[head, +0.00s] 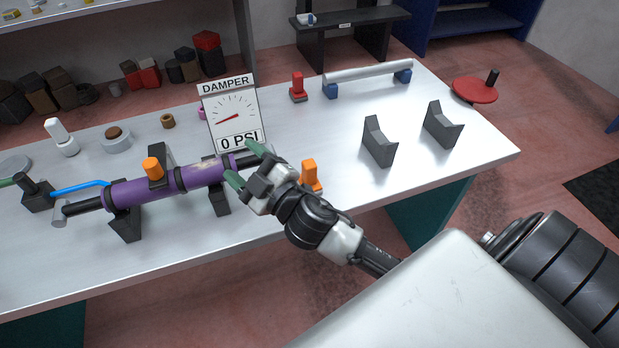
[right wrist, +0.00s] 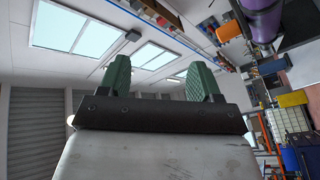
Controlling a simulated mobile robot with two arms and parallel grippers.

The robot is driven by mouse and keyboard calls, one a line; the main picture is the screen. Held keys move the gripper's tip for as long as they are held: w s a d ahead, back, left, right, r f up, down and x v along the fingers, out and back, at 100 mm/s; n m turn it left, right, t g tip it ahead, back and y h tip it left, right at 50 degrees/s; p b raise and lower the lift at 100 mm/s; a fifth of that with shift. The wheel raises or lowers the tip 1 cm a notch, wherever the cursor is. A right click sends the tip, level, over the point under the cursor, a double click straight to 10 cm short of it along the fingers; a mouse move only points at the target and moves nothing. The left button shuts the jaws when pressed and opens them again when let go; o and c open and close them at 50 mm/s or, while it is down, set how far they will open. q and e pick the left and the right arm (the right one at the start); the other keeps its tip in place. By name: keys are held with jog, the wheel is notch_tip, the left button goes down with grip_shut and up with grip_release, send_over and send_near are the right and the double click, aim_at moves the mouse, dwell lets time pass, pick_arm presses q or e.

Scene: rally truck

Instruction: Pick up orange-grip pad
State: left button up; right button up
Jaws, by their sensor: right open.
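The orange-grip pad (head: 310,177) stands on the metal bench, just right of my right gripper in the head view; its lower part is partly hidden by my wrist. My right gripper (head: 242,163) is open and empty, with green fingers pointing left toward the right end of the purple damper (head: 185,181). In the right wrist view the two green fingers (right wrist: 160,80) are apart with nothing between them. I cannot tell whether a finger touches the damper. My left gripper is in neither view.
The damper rests on black cradles with a blue hose (head: 80,187) at its left. A gauge sign (head: 232,112) reading 0 PSI stands behind. A red-grip piece (head: 298,87), a silver bar (head: 368,72) and two empty grey cradles (head: 379,143) are to the right. Bench space between is clear.

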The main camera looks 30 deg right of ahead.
jog(key=a+r+n+g+y, duration=0.3)
jog(key=a+r+n+y, duration=0.15)
jog(key=n+y, duration=0.55)
jog(key=n+g+h, duration=1.2)
jog(key=g+h, duration=0.3)
jog(key=g, duration=0.1)
send_over(309, 163)
notch_tip(309, 163, down, 8)
jog(key=shift+d+r, duration=0.15)
notch_tip(309, 163, down, 5)
jog(key=shift+r+p, duration=0.15)
jog(key=shift+p, duration=0.4)
notch_tip(309, 163, down, 5)
jog(key=shift+r+p, duration=0.15)
jog(key=shift+p, duration=0.7)
jog(key=shift+f, duration=0.5)
jog(key=c, duration=1)
